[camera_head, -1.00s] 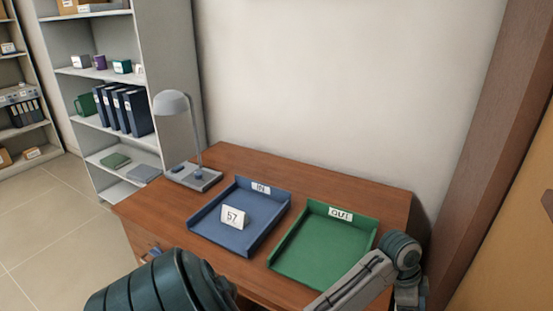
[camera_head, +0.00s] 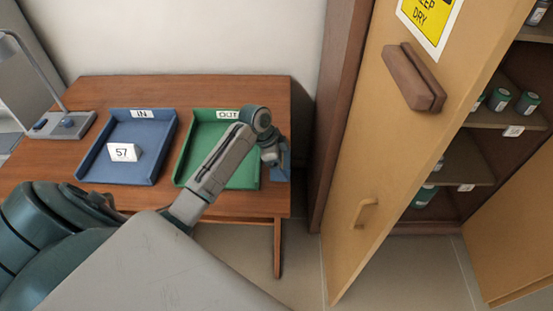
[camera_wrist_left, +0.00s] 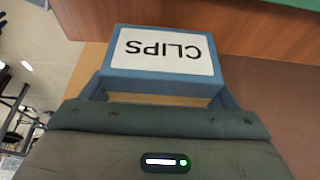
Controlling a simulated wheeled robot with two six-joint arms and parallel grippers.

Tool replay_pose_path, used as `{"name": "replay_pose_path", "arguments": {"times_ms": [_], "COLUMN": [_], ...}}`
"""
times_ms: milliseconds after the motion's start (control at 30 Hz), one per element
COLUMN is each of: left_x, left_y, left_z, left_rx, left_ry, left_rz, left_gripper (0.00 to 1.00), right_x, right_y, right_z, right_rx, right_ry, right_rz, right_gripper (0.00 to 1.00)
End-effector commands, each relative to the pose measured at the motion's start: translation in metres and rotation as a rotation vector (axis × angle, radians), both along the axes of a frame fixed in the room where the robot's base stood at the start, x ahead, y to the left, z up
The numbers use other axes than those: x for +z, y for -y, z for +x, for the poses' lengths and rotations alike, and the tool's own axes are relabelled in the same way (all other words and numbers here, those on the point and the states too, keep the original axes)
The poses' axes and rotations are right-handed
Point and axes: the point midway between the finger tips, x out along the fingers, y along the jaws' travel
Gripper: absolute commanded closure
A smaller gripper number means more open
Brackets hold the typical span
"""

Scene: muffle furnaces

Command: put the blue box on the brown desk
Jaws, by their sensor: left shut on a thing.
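The blue box (camera_wrist_left: 165,88) has a white CLIPS label, upside down in the left wrist view. My left gripper (camera_wrist_left: 160,98) is shut on it, with a finger at each side. In the head view the left gripper (camera_head: 273,157) hangs at the right edge of the brown desk (camera_head: 255,92), and a bit of the blue box (camera_head: 281,175) shows below it. I cannot tell whether the box touches the desk. The right gripper is not in view.
A blue IN tray (camera_head: 105,165) with a white 57 card and a green OUT tray (camera_head: 190,165) lie on the desk. A grey lamp (camera_head: 62,122) stands at its left. An open yellow cabinet door (camera_head: 375,150) is on the right.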

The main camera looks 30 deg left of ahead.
Motion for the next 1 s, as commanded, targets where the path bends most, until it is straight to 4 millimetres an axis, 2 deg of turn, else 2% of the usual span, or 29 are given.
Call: {"name": "replay_pose_path", "arguments": {"times_ms": [33,200,367,600,900,933,1000], "left_x": [0.002,-0.002,-0.011,-0.038,-0.042,-0.041,-0.041], "left_y": [-0.01,-0.025,-0.026,-0.026,-0.026,-0.026,-0.026], "left_z": [0.005,0.014,0.015,0.015,0.015,0.015,0.015], "left_rx": [0.003,0.0,0.001,0.0,0.0,0.0,0.0], "left_ry": [-0.001,0.0,-0.003,-0.001,0.0,0.0,0.0], "left_rz": [0.002,0.0,-0.002,0.0,0.0,0.0,0.0], "left_gripper": [0.58,0.58,0.58,0.58,0.58,0.13,0.0], "right_x": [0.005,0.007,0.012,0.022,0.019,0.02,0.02], "right_y": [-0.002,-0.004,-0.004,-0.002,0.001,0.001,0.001], "right_z": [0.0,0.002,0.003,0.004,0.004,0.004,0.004], "right_rx": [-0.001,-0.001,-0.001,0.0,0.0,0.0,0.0], "right_ry": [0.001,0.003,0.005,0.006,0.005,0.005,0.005], "right_rz": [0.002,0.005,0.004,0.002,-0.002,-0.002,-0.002], "right_gripper": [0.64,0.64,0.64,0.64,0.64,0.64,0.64]}}
